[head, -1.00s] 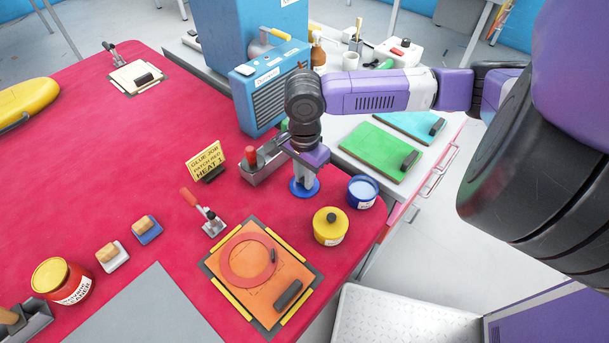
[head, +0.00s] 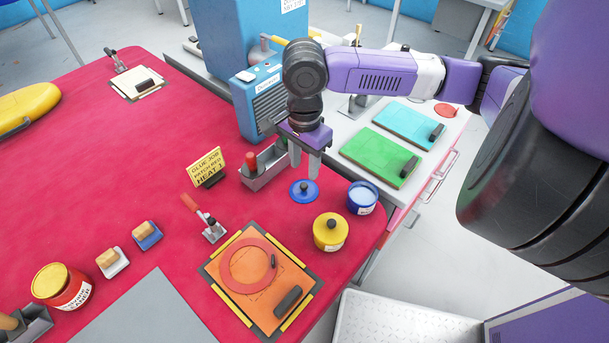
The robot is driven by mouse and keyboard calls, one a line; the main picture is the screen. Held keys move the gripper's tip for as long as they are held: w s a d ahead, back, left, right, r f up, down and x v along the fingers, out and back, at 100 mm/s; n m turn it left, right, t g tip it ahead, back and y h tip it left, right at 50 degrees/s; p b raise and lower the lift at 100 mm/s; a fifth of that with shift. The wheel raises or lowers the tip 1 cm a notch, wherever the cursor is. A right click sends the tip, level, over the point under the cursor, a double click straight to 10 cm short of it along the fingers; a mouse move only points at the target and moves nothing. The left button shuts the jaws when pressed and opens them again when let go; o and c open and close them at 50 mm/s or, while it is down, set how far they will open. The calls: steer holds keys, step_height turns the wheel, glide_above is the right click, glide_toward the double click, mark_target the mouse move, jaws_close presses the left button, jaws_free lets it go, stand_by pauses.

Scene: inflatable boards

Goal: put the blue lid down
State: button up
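The blue lid (head: 304,191) lies flat on the red table, its dark blue knob on top. My gripper (head: 304,172) is above and just behind it, with its two pale fingers apart and nothing between them. The fingertips are clear of the lid. The open blue-labelled tin (head: 362,197) stands to the right of the lid, its pale blue contents showing. A yellow pot with a yellow lid (head: 330,232) stands in front of them.
A grey metal holder (head: 266,168) with a red-handled tool is close left of my gripper. The blue heater box (head: 258,95) stands behind.

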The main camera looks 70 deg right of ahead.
step_height(320, 180, up, 5)
steer(key=w+a+r+n+t+y, duration=0.2)
steer(key=w+a+t, duration=0.1)
steer(key=w+a, duration=0.5)
steer(key=w+a+r+n+t+y, duration=0.1)
steer(key=w+a+r+n+t, duration=0.2)
steer(key=w+a, duration=0.55)
steer(key=w+a+r+n+t+y, duration=0.3)
steer(key=w+a+r+t+y, duration=0.2)
steer(key=w+a+r+t, duration=0.75)
steer(key=s+a+f+n+g+h, duration=0.25)
steer(key=s+f+h, duration=0.65)
steer(key=s+f, duration=0.85)
steer(key=s+d+n, duration=0.2)
steer(key=s+n, duration=0.4)
steer(key=s, duration=0.4)
steer(key=s+d+f+n+g+y, duration=0.1)
steer(key=s+d+n, duration=0.1)
steer(key=s+n, duration=0.4)
steer(key=s, duration=0.4)
steer(key=shift+s+d+f+n, duration=0.2)
steer(key=shift+s+d+n, duration=0.05)
steer(key=shift+n, duration=0.1)
